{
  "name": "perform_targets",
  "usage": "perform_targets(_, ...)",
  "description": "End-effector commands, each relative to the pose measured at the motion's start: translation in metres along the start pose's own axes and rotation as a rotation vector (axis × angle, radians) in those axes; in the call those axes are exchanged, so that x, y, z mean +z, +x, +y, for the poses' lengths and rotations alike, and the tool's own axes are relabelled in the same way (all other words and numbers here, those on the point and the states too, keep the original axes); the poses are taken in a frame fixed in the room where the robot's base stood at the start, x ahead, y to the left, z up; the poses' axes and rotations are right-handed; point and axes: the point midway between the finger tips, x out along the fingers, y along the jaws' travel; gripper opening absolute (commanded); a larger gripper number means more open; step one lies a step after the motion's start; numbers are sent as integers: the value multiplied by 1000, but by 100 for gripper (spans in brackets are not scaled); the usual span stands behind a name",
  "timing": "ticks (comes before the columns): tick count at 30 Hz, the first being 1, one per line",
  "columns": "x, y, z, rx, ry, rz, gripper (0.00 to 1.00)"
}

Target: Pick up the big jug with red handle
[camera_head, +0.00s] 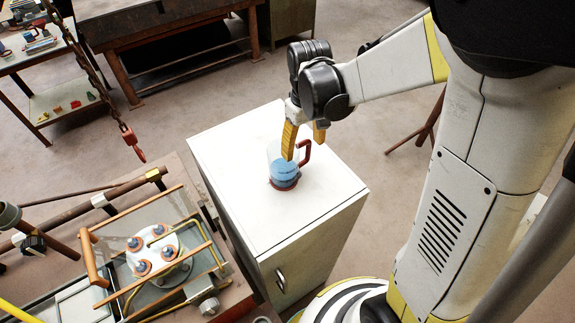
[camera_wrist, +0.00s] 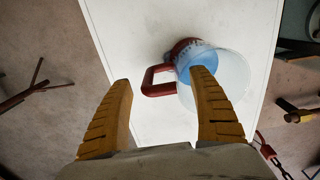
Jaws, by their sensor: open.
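A clear jug (camera_head: 284,166) with a red handle (camera_head: 304,152), a red base and blue contents stands upright on a white cabinet (camera_head: 240,200). My gripper (camera_head: 303,143) is over the cabinet, close to the upper part of the jug. Its two yellow fingers point down and are apart. In the wrist view my gripper (camera_wrist: 162,110) is open, with the jug (camera_wrist: 232,75) beyond and partly behind the right finger. The red handle (camera_wrist: 158,82) shows between the two fingers, seemingly beyond their tips. I cannot tell whether a finger touches the jug.
A workbench (camera_head: 235,295) with a framed glass apparatus (camera_head: 150,250) stands left of the cabinet. A red hook on a chain (camera_head: 131,140) hangs at the left. A dark wooden table (camera_head: 160,25) is at the back. The rest of the cabinet top is clear.

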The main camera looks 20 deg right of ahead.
Motion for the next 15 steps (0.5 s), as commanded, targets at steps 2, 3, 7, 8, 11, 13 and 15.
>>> perform_targets(2,0,8,0,0,0,0,71)
perform_targets(3,0,10,0,0,0,0,71)
perform_targets(7,0,11,0,0,1,0,71)
perform_targets(8,0,11,0,0,1,0,71)
perform_targets(11,0,10,0,0,1,0,60)
perform_targets(13,0,10,0,0,1,0,38)
perform_targets(15,0,10,0,0,1,0,17)
